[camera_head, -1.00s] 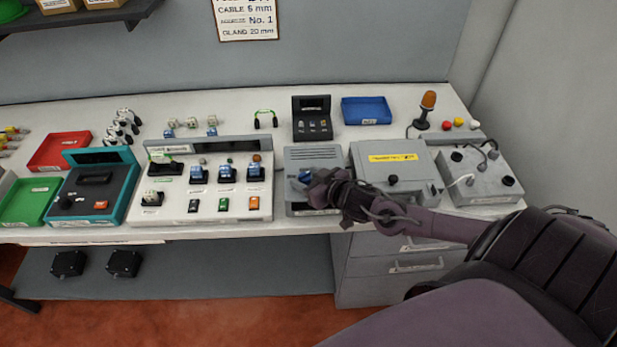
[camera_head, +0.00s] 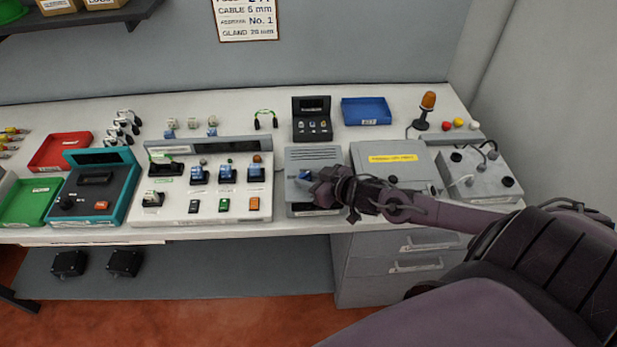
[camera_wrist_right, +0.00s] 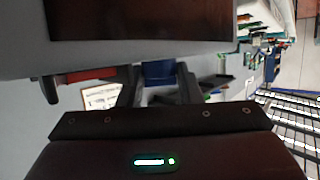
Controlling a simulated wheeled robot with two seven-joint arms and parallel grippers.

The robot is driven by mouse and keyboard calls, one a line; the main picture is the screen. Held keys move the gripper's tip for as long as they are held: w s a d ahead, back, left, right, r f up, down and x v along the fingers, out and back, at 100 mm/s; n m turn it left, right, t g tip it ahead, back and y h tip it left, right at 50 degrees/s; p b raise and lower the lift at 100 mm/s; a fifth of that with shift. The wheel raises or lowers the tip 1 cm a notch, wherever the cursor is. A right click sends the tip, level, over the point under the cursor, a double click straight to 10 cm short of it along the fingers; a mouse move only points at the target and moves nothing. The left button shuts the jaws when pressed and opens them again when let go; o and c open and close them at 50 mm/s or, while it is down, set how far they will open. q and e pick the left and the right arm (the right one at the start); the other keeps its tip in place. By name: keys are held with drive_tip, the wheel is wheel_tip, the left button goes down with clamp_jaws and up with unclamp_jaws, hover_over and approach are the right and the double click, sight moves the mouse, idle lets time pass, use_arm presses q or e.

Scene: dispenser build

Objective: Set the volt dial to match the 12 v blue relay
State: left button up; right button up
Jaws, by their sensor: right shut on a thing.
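The teal unit (camera_head: 122,208) at the left of the bench has a dark screen, a black round knob (camera_head: 67,202) that looks like the volt dial, and an orange button. The dial's markings are too small to read. My right gripper (camera_head: 312,187) is over the grey louvred box, well right of the dial, shut on a small blue piece (camera_head: 304,175) that looks like a blue relay. Its fingers partly hide the piece. In the right wrist view, blue shows between the fingers (camera_wrist_right: 158,88). My left gripper is not in view.
The white board (camera_head: 175,212) with several blue-topped relays in sockets stands between the teal unit and the grey louvred box (camera_head: 325,155). Red (camera_head: 60,150), green (camera_head: 30,200) and blue (camera_head: 366,111) trays lie around.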

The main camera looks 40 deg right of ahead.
drive_tip(key=shift+w+d+n+g+y, duration=0.15)
drive_tip(key=shift+n+g+y, duration=0.25)
drive_tip(key=shift+n+y, duration=0.55)
drive_tip(key=shift+d+f+n+y+b, duration=0.1)
drive_tip(key=shift+d+n+y+b, duration=0.05)
drive_tip(key=shift+n+y+b, duration=0.35)
drive_tip(key=n+g+y+b, duration=0.2)
drive_tip(key=b, duration=0.3)
drive_tip(key=n+g+y+b, duration=0.1)
drive_tip(key=n+g+b, duration=0.1)
drive_tip(key=b, duration=0.3)
drive_tip(key=n+g+y+b, duration=0.1)
drive_tip(key=n+y+b, duration=0.1)
drive_tip(key=b, duration=0.3)
drive_tip(key=shift+w+d+f+n+g+y+b, duration=0.1)
drive_tip(key=shift+w+d+n+g+y+b, duration=0.1)
drive_tip(key=shift+w+n+g+y+b, duration=0.15)
drive_tip(key=shift+s+r+n+g+b, duration=0.1)
drive_tip(key=shift+r+n+g+b, duration=0.25)
drive_tip(key=shift+b, duration=0.7)
drive_tip(key=shift+f, duration=0.15)
drive_tip(key=o, duration=1)
drive_tip(key=shift+c, duration=0.2)
drive_tip(key=b+v, duration=0.1)
drive_tip(key=v, duration=0.6)
drive_tip(key=shift+d+b, duration=0.4)
